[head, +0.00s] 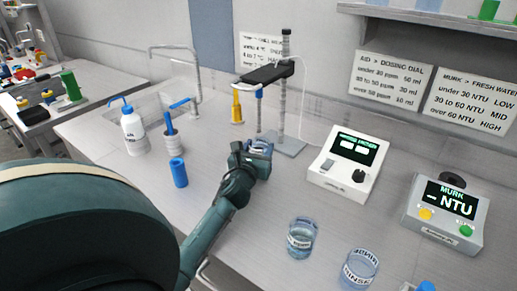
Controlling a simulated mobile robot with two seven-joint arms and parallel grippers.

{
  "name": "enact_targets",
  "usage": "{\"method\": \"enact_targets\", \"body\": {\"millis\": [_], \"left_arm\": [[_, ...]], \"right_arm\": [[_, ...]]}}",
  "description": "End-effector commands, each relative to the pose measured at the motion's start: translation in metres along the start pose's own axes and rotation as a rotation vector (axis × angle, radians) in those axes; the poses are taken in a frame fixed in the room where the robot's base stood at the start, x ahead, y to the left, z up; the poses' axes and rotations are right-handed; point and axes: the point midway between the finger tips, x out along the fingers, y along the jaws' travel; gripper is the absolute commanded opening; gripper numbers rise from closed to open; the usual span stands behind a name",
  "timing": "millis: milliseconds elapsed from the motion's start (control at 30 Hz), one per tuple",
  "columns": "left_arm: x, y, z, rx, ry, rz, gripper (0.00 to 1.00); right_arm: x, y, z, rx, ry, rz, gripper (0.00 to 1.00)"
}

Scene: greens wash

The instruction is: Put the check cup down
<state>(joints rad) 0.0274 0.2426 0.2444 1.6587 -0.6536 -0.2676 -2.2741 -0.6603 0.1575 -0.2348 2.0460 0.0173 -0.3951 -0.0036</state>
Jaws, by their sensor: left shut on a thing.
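My left gripper (254,156) reaches in over the middle of the counter and is shut on a small clear cup (262,145), which looks like the check cup. The gripper hides much of the cup. The cup is in front of the dosing stand, close to its grey base (283,146). I cannot tell whether its bottom touches anything. My right gripper is not in view.
A white dosing display box (338,179) and a grey turbidity meter (447,228) stand to the right. Two labelled beakers (302,240) (359,270) stand in front. A blue cylinder (178,173) and a white wash bottle (132,134) are left. Bare counter lies between the gripper and the beakers.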

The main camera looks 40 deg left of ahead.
Motion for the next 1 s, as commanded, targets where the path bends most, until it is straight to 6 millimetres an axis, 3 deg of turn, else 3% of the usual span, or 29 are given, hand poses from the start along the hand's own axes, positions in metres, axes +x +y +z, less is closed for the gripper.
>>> {"method": "enact_targets", "body": {"millis": [233, 267, 500, 800, 1000], "left_arm": [[0.0, 0.0, -0.004, 0.001, -0.001, 0.0, 0.22], [0.0, 0.0, -0.003, 0.0, 0.0, 0.0, 0.54], [0.0, 0.0, -0.003, 0.0, 0.001, 0.0, 0.73], [0.0, 0.0, 0.002, 0.0, 0.0, 0.0, 0.73], [-0.03, 0.0, -0.002, 0.001, 0.002, -0.001, 0.73]], "right_arm": [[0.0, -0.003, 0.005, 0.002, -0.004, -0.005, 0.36], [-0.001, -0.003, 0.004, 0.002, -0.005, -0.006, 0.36], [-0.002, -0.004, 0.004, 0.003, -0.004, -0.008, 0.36], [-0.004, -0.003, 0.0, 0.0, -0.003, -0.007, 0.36], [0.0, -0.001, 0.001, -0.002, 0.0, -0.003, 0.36]]}}
